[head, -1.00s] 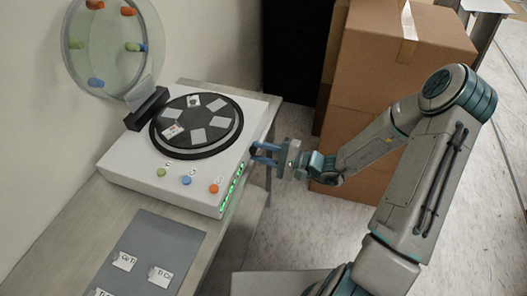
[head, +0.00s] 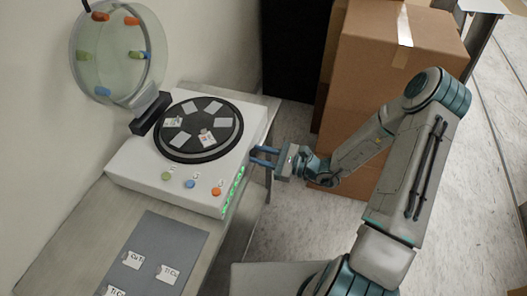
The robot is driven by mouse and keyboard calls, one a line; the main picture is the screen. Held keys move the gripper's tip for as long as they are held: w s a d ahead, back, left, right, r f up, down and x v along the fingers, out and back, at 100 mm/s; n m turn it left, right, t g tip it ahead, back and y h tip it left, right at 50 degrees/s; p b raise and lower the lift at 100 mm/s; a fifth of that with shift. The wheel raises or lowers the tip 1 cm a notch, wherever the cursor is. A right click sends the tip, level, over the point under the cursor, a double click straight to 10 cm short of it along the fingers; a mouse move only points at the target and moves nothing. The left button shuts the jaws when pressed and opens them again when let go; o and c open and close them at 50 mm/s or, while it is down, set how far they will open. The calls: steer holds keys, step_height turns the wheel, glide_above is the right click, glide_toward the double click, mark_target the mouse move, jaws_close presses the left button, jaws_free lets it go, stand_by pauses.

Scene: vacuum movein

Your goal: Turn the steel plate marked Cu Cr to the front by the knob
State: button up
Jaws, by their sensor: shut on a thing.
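A white machine (head: 140,172) stands on the bench with a round black carousel (head: 187,151) on top. Several small light plates sit around the carousel. One marked plate (head: 207,138) is at the near side, right of centre; another marked plate (head: 173,122) is at the upper left. Their marks are too small to read, so I cannot tell which is Cu Cr. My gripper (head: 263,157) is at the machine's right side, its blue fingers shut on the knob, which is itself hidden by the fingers.
A clear round lid (head: 118,70) with coloured knobs stands open behind the carousel. Green, blue and orange buttons (head: 190,184) line the machine's front. A grey mat (head: 165,232) holds several marked cards. Cardboard boxes (head: 375,80) stand behind my arm.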

steer(key=m+p, duration=0.1)
steer(key=m, duration=0.1)
steer(key=m+p, duration=0.1)
steer(key=m, duration=0.2)
steer(key=shift+s+a+f, duration=0.15)
steer(key=shift+f, duration=0.05)
steer(key=shift+m+p, duration=0.3)
steer(key=o, duration=1)
steer(key=shift+a, duration=0.1)
steer(key=shift+c, duration=0.2)
steer(key=shift+d, duration=0.4)
steer(key=b+v, duration=0.2)
steer(key=v, duration=1.1)
